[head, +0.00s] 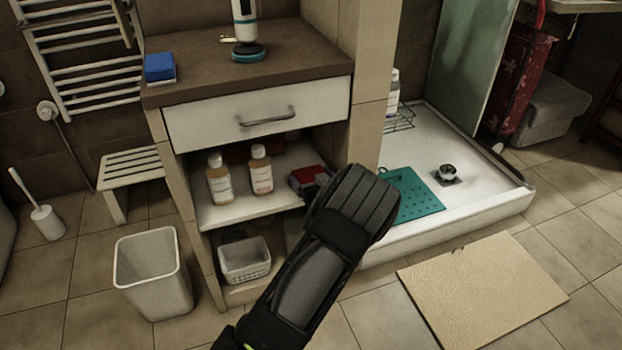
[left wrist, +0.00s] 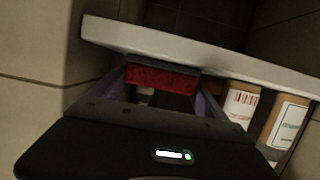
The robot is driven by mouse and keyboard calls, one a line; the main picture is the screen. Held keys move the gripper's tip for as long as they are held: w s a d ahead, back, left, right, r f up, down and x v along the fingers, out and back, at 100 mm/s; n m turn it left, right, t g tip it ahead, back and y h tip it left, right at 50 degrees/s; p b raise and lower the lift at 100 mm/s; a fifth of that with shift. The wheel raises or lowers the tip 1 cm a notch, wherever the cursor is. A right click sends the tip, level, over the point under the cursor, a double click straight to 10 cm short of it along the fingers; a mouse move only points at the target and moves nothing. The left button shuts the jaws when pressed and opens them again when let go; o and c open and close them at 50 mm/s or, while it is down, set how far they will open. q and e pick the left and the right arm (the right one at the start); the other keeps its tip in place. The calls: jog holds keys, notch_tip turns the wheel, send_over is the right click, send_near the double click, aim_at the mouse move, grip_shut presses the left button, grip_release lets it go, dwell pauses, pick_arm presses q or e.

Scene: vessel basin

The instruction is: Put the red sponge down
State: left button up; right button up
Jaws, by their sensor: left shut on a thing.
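The red sponge (head: 305,177) shows in the head view at the right end of the open shelf (head: 250,211) under the drawer, with a dark side facing front. My left gripper (head: 318,187) reaches into the shelf opening and is shut on the sponge. In the left wrist view the red sponge (left wrist: 162,78) sits between the two fingers of my left gripper (left wrist: 163,90). My arm covers part of the sponge, and I cannot tell whether its underside touches the shelf. My right gripper is not in view.
Two bottles (head: 219,179) (head: 260,170) stand on the shelf left of the sponge. The white drawer (head: 258,113) is above it, and a tiled wall (head: 369,134) is close on the right. A white basket (head: 245,259) sits below. A blue sponge (head: 159,67) lies on the countertop.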

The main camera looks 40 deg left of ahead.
pick_arm(q)
jog(key=shift+f, duration=0.15)
jog(key=o, duration=1.3)
jog(key=shift+r, duration=0.2)
jog(key=p+v, duration=0.3)
jog(key=v, duration=0.9)
jog(key=shift+f, duration=0.1)
